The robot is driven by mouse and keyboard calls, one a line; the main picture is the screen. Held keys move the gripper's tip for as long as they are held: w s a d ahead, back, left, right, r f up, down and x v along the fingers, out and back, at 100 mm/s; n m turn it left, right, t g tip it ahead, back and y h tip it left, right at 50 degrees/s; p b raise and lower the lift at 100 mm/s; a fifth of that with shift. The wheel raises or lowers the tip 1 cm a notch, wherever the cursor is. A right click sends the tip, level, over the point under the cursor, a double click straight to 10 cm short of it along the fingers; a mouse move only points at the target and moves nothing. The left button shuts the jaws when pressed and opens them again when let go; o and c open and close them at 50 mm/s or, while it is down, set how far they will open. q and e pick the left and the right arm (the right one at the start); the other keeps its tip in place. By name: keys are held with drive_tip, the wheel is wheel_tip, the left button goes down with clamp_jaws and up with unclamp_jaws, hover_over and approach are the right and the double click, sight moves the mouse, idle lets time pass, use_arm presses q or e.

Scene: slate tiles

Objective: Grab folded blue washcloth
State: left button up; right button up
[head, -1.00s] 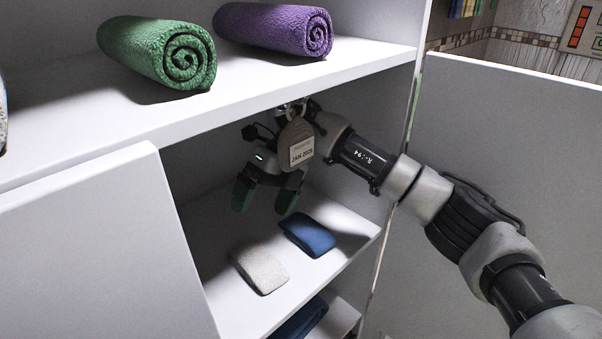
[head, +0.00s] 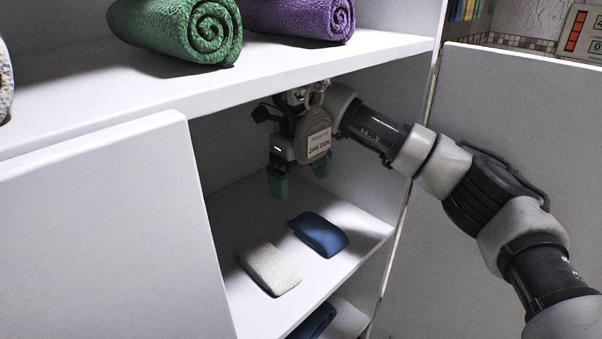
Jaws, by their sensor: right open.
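The folded blue washcloth (head: 318,235) lies flat on the middle shelf inside the cabinet, beside a folded white washcloth (head: 269,269). My right gripper (head: 299,181) is inside the same compartment, above and behind the blue washcloth. It points down, with its two green-tipped fingers apart and nothing between them. It is not touching either cloth. My left gripper is not in the head view.
The upper shelf (head: 300,70) is close above my right gripper and holds a rolled green towel (head: 185,28) and a rolled purple towel (head: 300,15). A white door panel (head: 100,230) covers the left side. Another dark blue cloth (head: 313,322) lies on the shelf below.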

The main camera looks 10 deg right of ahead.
sight(302, 214)
wheel_tip(302, 214, down, 9)
drive_tip(key=b, duration=0.5)
drive_tip(key=shift+d+f, duration=0.1)
drive_tip(key=c, duration=1)
drive_tip(key=shift+s+d, duration=0.1)
